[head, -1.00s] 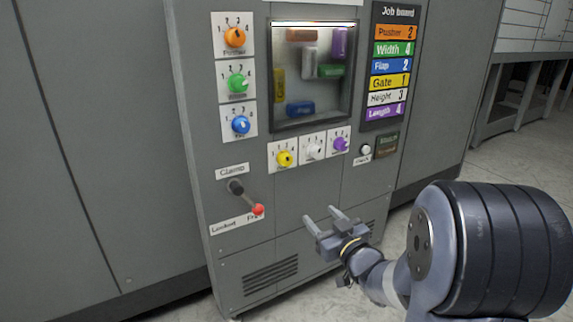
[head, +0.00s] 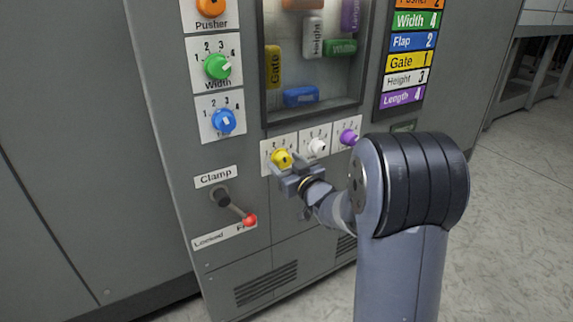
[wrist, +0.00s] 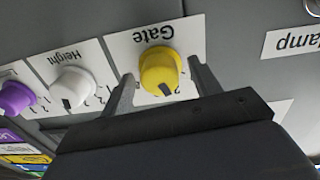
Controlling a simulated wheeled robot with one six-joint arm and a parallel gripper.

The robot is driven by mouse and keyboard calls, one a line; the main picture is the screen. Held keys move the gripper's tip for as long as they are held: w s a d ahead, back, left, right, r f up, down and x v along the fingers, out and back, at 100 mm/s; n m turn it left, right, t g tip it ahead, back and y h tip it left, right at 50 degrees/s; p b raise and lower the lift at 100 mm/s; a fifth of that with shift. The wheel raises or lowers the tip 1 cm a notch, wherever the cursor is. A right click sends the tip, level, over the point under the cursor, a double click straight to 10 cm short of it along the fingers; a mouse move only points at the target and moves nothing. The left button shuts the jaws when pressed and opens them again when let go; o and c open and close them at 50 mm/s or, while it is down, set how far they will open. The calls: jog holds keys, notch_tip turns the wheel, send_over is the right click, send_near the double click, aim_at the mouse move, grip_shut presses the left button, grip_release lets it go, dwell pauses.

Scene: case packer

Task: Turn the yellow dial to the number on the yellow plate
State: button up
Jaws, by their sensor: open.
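The yellow dial (head: 282,158) is on a white card on the cabinet front, below the window. In the wrist view the yellow dial (wrist: 160,72) appears upside down under the label "Gate", with a dark pointer mark. The yellow plate (head: 408,62) on the job board reads "Gate 1". My gripper (head: 283,171) is open at the dial. In the wrist view my gripper's fingers (wrist: 163,82) stand on either side of the dial, with a gap visible. I cannot tell exactly which number the pointer meets.
The white dial (head: 318,147) and purple dial (head: 348,137) sit to the right of the yellow one. The blue dial (head: 224,120) and green dial (head: 217,66) are up and left. The clamp lever (head: 236,208) with a red knob juts out at lower left.

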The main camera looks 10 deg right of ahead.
jog(key=c, duration=1)
jog(key=shift+f+n+b, duration=0.15)
jog(key=shift+n+b, duration=0.15)
jog(key=shift+b, duration=0.05)
jog(key=n+b, duration=0.2)
jog(key=b, duration=0.1)
jog(key=shift+f, duration=0.15)
jog(key=n+b, duration=0.4)
jog(key=n, duration=0.1)
jog(key=shift+r+n, duration=0.2)
jog(key=shift+n, duration=0.1)
jog(key=o, duration=1)
